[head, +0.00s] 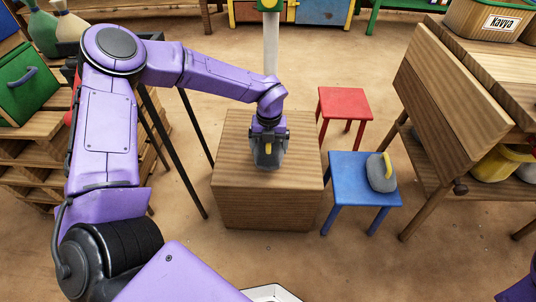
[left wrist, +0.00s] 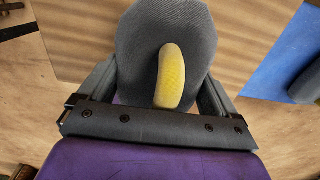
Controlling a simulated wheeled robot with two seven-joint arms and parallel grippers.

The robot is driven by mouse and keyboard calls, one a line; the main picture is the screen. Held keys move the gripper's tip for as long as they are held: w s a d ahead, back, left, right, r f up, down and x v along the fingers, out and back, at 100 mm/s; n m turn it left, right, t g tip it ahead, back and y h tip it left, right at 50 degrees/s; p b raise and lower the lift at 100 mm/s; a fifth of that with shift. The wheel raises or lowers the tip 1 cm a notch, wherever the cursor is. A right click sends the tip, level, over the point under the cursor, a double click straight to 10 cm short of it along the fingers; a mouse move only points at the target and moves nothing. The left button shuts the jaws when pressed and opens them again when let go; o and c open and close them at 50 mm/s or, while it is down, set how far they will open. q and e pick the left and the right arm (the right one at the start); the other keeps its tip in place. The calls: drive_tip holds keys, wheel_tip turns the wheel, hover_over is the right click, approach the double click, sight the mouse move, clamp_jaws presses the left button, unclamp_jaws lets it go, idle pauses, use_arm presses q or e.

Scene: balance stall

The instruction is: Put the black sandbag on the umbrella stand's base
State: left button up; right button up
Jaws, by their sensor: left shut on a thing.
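My left gripper (head: 267,150) is over the top of a wooden box (head: 265,210). It is shut on a dark grey sandbag (left wrist: 110,45) with a yellow handle (left wrist: 170,75). The jaws are on either side of the handle in the left wrist view. I cannot tell whether this bag touches the box top. A lighter grey sandbag (head: 378,176) with a yellow handle lies on the blue stool (head: 345,190). A pale upright pole (head: 270,42) stands behind the box; its foot is hidden by my arm and the box. My right gripper is not in view.
A red stool (head: 345,104) stands behind the blue stool. A wooden bench (head: 455,85) with a yellow container (head: 495,163) on its lower shelf is at the right. Pallets (head: 30,160) and a green case (head: 30,82) are at the left.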

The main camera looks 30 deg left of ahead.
use_arm(q)
drive_tip(key=shift+w+a+f, duration=0.15)
drive_tip(key=shift+f, duration=0.1)
drive_tip(key=f+b, duration=0.1)
drive_tip(key=f, duration=0.1)
drive_tip(key=f+b, duration=0.1)
drive_tip(key=shift+w+a+f, duration=0.15)
drive_tip(key=shift+a+f, duration=0.05)
drive_tip(key=shift+f, duration=0.15)
drive_tip(key=shift+r, duration=0.2)
drive_tip(key=shift+f, duration=0.15)
drive_tip(key=o, duration=1.5)
wheel_tip(320, 180, up, 12)
drive_tip(key=p, duration=0.4)
drive_tip(key=shift+p, duration=0.4)
